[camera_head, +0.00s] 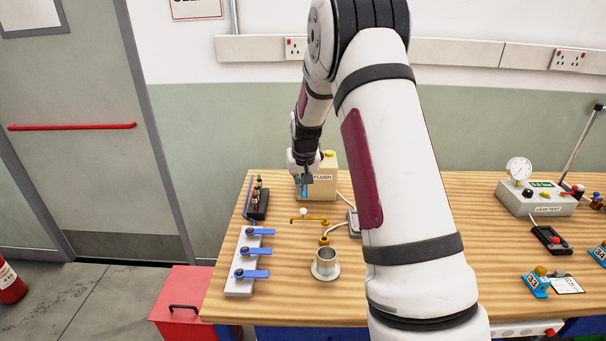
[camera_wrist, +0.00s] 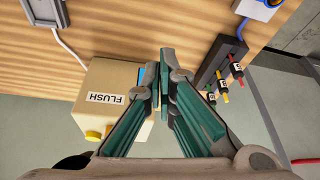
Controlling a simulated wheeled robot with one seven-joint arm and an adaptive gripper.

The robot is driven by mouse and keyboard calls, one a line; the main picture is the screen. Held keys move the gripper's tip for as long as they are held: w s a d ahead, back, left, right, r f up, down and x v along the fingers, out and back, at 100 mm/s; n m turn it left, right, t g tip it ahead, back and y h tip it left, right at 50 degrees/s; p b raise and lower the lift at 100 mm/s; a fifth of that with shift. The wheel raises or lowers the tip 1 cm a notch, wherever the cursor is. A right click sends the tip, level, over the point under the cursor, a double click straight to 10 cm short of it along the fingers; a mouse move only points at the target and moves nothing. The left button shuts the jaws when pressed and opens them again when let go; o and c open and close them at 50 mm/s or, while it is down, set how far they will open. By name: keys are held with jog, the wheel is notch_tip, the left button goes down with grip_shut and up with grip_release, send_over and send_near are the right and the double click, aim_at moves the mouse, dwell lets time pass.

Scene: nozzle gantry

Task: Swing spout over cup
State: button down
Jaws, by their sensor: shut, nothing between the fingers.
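The brass spout (camera_head: 311,220) with a white knob stands on the bench in the head view. It lies behind the metal cup (camera_head: 326,262), apart from it in the picture; which end is its outlet is too small to tell. The cup stands upright on a round base near the bench's front edge. My gripper (camera_head: 305,191) is beyond the spout, in front of the FLUSH box (camera_head: 325,185). In the wrist view my gripper (camera_wrist: 166,65) is shut and empty, beside the FLUSH box (camera_wrist: 105,92). Neither spout nor cup shows there.
A white strip with blue-handled valves (camera_head: 243,262) is left of the cup. A black rack with coloured plugs (camera_head: 258,203) stands behind it and shows in the wrist view (camera_wrist: 221,66). A grey box with a cable (camera_head: 354,222) is partly hidden by my arm. A gauge unit (camera_head: 536,197) is far right.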

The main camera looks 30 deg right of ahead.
jog(key=shift+s+a+f+p, duration=0.25)
jog(key=shift+s+f+p, duration=0.05)
jog(key=shift+s, duration=0.25)
jog(key=shift+s+a+f+p, duration=0.2)
jog(key=shift+s+f+p, duration=0.15)
jog(key=shift+s, duration=0.25)
jog(key=shift+s+a+f+p, duration=0.25)
jog(key=shift+s+f+p, duration=0.05)
jog(key=shift+s, duration=0.25)
